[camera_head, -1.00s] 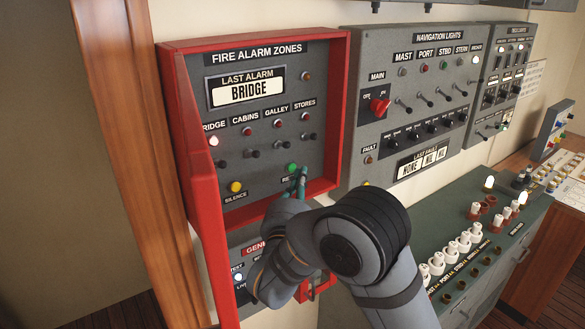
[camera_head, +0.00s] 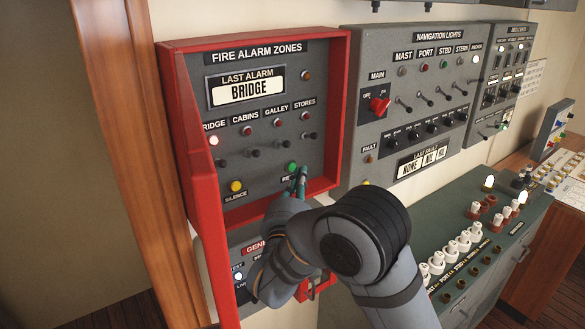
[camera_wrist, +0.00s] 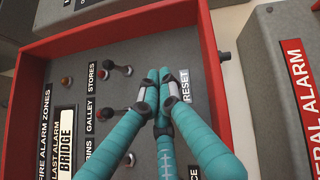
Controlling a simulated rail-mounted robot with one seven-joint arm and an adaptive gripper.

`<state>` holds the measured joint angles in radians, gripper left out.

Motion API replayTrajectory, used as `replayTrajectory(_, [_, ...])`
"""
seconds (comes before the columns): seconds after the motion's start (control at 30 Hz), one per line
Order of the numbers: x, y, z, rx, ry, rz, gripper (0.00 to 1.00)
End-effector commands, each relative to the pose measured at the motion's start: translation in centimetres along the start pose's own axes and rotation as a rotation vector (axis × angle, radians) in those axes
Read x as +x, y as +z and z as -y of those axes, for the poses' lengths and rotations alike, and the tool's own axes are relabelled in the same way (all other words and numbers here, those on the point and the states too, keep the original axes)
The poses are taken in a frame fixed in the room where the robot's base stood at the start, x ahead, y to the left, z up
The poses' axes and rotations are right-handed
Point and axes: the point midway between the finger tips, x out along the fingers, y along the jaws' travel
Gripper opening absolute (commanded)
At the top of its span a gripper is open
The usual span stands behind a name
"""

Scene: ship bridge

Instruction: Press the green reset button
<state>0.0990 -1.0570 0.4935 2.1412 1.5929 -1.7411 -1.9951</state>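The green reset button (camera_head: 292,168) sits low on the right of the grey panel in the red fire alarm box. My gripper (camera_head: 302,172) is at the panel's lower right, its teal fingertips just right of the button in the head view. I cannot tell whether they touch it. In the wrist view my gripper (camera_wrist: 163,76) has its fingertips together with nothing seen between them. The RESET label (camera_wrist: 187,86) shows right beside the fingers there. The button itself is not visible in that view and seems hidden behind the fingers.
The box's raised red rim (camera_head: 341,120) stands close to the right of the fingers. A yellow silence button (camera_head: 236,186) is at lower left. Small zone switches (camera_head: 279,145) sit above. The navigation lights panel (camera_head: 410,100) is to the right.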

Motion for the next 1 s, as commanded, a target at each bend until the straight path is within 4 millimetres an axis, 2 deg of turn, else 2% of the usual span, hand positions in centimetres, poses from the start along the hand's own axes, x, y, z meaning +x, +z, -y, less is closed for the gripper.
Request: replayTrajectory(1.0, [0.73,-0.67,-0.30,0.000,0.000,0.000,0.00])
